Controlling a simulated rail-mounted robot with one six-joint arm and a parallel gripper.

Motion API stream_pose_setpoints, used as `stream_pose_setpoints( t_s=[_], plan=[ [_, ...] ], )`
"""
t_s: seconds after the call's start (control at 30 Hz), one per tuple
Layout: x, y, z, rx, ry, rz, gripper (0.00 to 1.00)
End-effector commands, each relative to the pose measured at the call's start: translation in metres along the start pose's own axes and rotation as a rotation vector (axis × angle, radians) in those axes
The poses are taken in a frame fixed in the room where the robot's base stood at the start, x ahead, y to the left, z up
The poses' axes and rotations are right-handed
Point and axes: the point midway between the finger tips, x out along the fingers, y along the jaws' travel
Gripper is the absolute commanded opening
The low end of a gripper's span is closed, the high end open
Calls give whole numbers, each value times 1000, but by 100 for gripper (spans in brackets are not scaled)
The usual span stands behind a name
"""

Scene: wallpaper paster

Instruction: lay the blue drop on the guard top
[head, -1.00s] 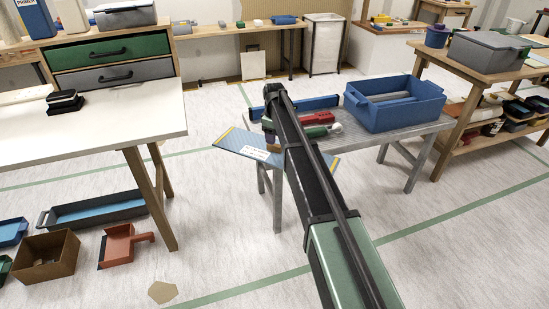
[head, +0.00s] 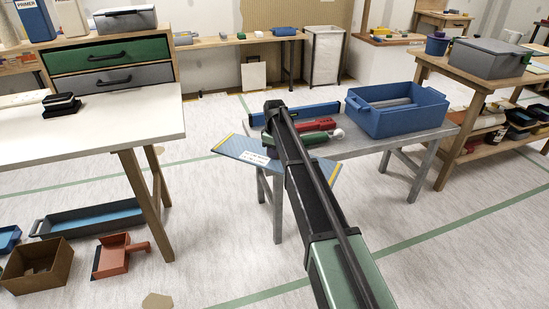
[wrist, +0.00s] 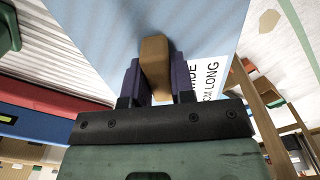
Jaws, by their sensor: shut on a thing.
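The blue drop (head: 250,150) is a flat light-blue sheet with yellow-and-dark edging and a white printed label. In the head view it hangs roughly level in front of the grey metal bench, partly behind my arm. In the wrist view the blue drop (wrist: 105,35) fills the upper left, with its label at right. My gripper (wrist: 156,80) is shut on a tan block that sits against the drop, one dark purple finger on each side. My arm mostly hides the gripper in the head view. A white boxed unit with a wooden top (head: 390,41) stands at the back; I cannot tell if it is the guard top.
The grey bench (head: 440,133) holds a blue bin (head: 395,120), a long blue bar (head: 322,108), and red and green tools. A white-topped table (head: 120,115) stands left, with bins on the floor below. A wooden table (head: 425,62) stands right. Open floor lies between.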

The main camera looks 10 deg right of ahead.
Motion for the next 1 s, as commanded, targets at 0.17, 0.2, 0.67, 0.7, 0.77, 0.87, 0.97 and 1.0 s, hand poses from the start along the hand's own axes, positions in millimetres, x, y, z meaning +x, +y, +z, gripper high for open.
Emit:
stream_pose_setpoints(
  t_s=[0.17, 0.2, 0.67, 0.7, 0.77, 0.87, 0.97, 1.0],
  plan=[
    [-2, 0, 0, 0, 0, 0, 0],
    [-3, 0, 0, 0, 0, 0, 0],
    [-103, 0, 0, 0, 0, 0, 0],
    [-119, 0, 0, 0, 0, 0, 0],
    [-142, 0, 0, 0, 0, 0, 0],
    [-173, 0, 0, 0, 0, 0, 0],
    [-193, 0, 0, 0, 0, 0, 0],
    [-198, 0, 0, 0, 0, 0, 0]
  ],
)
